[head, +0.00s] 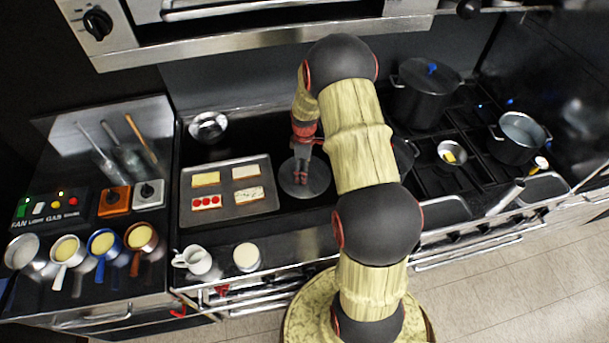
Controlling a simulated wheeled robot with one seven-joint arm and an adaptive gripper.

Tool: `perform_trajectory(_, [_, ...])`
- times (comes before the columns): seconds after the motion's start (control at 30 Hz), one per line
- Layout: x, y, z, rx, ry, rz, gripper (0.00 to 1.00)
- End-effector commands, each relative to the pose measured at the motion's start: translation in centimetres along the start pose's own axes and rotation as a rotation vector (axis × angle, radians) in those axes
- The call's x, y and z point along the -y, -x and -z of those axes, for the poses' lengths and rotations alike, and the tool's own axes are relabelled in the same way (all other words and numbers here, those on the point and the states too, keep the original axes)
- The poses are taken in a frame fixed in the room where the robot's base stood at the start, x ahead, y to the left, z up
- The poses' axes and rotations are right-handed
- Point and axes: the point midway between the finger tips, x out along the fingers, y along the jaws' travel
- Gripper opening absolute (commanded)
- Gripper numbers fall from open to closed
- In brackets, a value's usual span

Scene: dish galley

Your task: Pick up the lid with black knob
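A round dark lid (318,187) lies on the black cooktop just right of the baking tray. My gripper (300,179) points down over the middle of this lid, with its fingertips at or just above it. The fingers cover the lid's centre, so I cannot see its knob or tell whether they touch it. The fingers look close together, but the view is too small to tell whether they are open or shut. Another lid, with a blue knob (431,68), sits on a tall dark pot (425,103) at the back right.
A baking tray (226,217) with several pastry-like pieces lies left of the lid. A white mug (198,261) and a white cup (246,257) stand at the front edge. An open pot (516,138) is on the right burners. My arm hides part of the stove.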

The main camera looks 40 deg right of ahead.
Motion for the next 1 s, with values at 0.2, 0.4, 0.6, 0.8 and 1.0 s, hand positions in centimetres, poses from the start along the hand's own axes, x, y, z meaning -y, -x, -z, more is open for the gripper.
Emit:
perform_trajectory(0.2, [0.02, 0.04, 0.00, 0.000, 0.000, 0.000, 0.71])
perform_trajectory(0.4, [0.03, 0.04, -0.01, 0.000, 0.000, 0.000, 0.60])
perform_trajectory(0.6, [0.03, 0.05, 0.00, 0.000, 0.000, 0.000, 0.49])
perform_trajectory(0.8, [0.04, 0.02, -0.01, 0.000, 0.000, 0.001, 0.37])
perform_trajectory(1.0, [0.10, -0.07, -0.04, 0.001, 0.000, 0.002, 0.26])
